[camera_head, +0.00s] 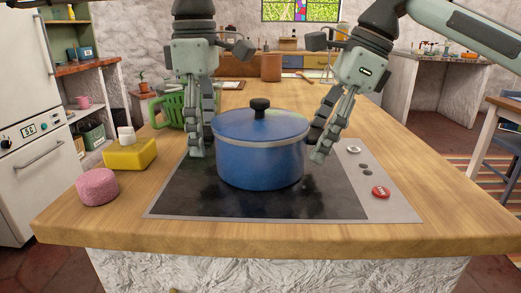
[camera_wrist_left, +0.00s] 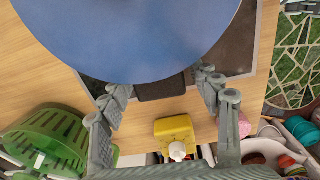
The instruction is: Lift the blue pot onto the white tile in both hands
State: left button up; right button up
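The blue pot (camera_head: 260,160), with a blue lid and black knob, stands upright on the black cooktop (camera_head: 180,197). My left gripper (camera_head: 200,145) is at the pot's left side, pointing down. In the left wrist view its fingers (camera_wrist_left: 162,90) are spread, with the pot's black side handle (camera_wrist_left: 160,88) between them and gaps visible on both sides. My right gripper (camera_head: 318,150) is at the pot's right side, beside the dark right handle; whether its fingers touch the handle cannot be told. I cannot make out a white tile.
A yellow block (camera_head: 130,155) with a white top and a pink round thing (camera_head: 97,187) stand left of the cooktop. A green rack (camera_head: 172,110) is close behind my left gripper. A red knob (camera_head: 380,192) lies at the cooktop's right. The wooden counter's right side (camera_head: 430,190) is clear.

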pick_arm(q)
grip_shut()
pick_arm(e)
grip_shut()
pick_arm(q)
jog(key=shift+r, duration=0.2)
pick_arm(e)
jog(key=shift+r, duration=0.25)
